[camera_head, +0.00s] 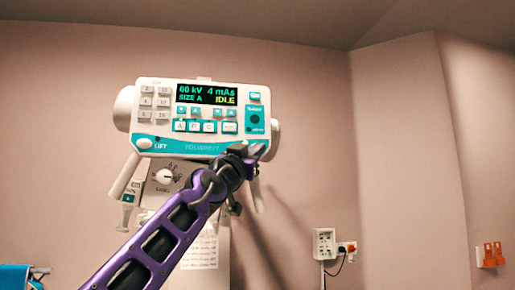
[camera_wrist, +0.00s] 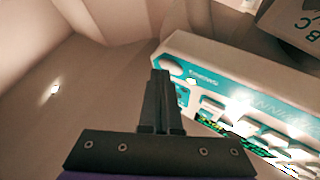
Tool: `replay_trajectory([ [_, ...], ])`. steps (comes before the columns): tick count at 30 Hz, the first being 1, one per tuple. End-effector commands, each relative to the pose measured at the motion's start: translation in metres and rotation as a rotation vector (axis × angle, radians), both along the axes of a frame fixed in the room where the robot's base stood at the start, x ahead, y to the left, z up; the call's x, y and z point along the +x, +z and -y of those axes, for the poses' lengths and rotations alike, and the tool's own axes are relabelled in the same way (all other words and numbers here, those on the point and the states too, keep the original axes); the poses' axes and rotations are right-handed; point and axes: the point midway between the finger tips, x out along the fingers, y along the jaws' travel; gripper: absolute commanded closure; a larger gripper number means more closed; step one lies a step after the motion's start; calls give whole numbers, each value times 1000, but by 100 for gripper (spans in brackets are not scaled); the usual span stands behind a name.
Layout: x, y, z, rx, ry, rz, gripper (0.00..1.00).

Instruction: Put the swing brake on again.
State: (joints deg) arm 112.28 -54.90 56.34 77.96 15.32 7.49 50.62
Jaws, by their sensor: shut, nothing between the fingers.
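The white and teal control panel (camera_head: 203,118) of an X-ray unit faces me. Its lower right corner carries a round pale button (camera_head: 257,149), partly covered by my gripper (camera_head: 247,155). In the wrist view the panel (camera_wrist: 245,70) appears turned over, and a round white button (camera_wrist: 171,66) with a small label beside it lies just beyond my gripper (camera_wrist: 160,73). The label is too blurred to read surely. My fingers are shut and empty, close to this corner; I cannot tell whether they touch it. No separate brake lamp is readable.
The display (camera_head: 206,94) reads IDLE. A LIFT button (camera_head: 144,143) sits at the panel's lower left. A rotary knob (camera_head: 165,176) is below. A wall socket box (camera_head: 324,243) and orange hooks (camera_head: 489,254) are at the right.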

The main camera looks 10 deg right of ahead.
Motion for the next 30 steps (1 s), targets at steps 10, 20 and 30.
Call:
replay_trajectory([
  [10,3,0,0,0,0,0,100],
  [20,0,-2,0,1,0,1,100],
  [30,-13,-1,1,1,-1,-1,100],
])
